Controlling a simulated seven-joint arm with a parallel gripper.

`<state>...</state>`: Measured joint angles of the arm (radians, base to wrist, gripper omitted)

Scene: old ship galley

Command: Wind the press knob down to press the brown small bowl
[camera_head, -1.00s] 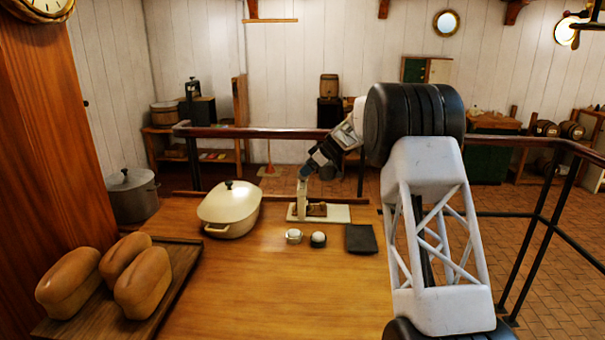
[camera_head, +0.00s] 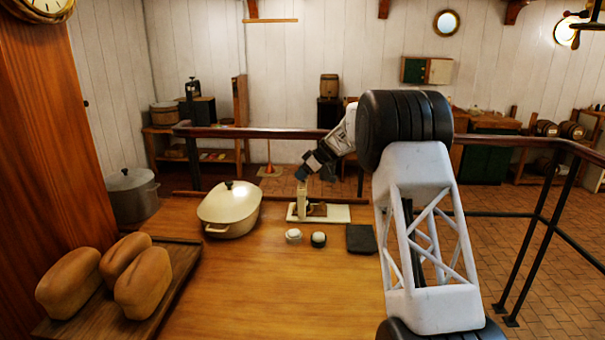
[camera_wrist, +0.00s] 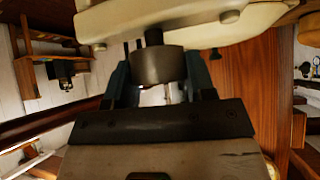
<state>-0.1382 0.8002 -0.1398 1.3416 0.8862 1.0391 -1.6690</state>
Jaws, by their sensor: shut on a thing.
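The press stands on the table in the head view, with a cream upright post (camera_head: 301,201) on a pale flat base (camera_head: 337,214). A small brown shape (camera_head: 318,209), likely the brown small bowl, sits on the base beside the post; its detail is too small to tell. My gripper (camera_head: 302,174) is at the top of the post. In the wrist view, my gripper (camera_wrist: 160,82) is shut on the dark grey round press knob (camera_wrist: 158,66), one finger on each side. The cream press frame (camera_wrist: 165,15) fills the top there. The bowl is not distinguishable in the wrist view.
A cream lidded pot (camera_head: 230,207) stands left of the press. A white-topped pale round item (camera_head: 293,236), a similar dark one (camera_head: 318,239) and a black square pad (camera_head: 361,238) lie in front. Bread loaves (camera_head: 140,288) rest on a board at left. A railing (camera_head: 260,132) runs behind.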

